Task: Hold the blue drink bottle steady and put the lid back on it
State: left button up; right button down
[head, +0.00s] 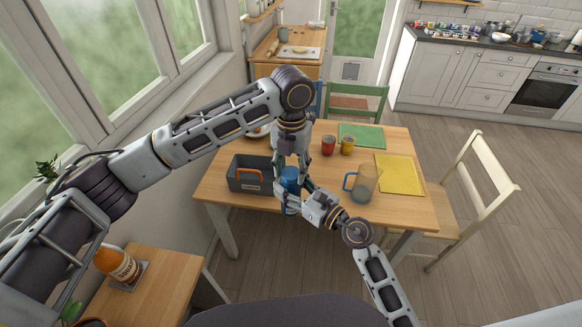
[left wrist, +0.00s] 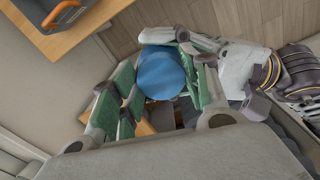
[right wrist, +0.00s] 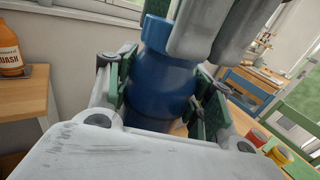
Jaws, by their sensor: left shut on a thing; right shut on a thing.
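The blue drink bottle (right wrist: 160,85) stands roughly upright in my right gripper (head: 289,195), whose green-padded fingers close on its sides in the right wrist view. The bottle also shows in the head view (head: 290,184). My left gripper (head: 291,163) reaches down from above and is shut on the round blue lid (left wrist: 161,73), seen from its top in the left wrist view. In the right wrist view the left fingers partly cover the blue top (right wrist: 156,30) of the bottle. Whether the lid is seated or just held at the mouth, I cannot tell.
A grey caddy with an orange handle (head: 237,178) stands left of the grippers. A clear jug with a blue handle (head: 364,186) stands to the right. Red (head: 328,146) and yellow (head: 347,146) cups, a green mat (head: 365,134) and a yellow mat (head: 400,177) lie farther off.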

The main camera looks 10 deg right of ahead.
pick_arm(q)
jog(key=m, duration=0.5)
jog(key=shift+m, duration=0.3)
jog(key=o, duration=0.7)
jog(key=shift+r, duration=0.15)
jog(key=shift+r, duration=2.1)
jog(key=shift+r, duration=0.1)
jog(key=shift+c, duration=0.4)
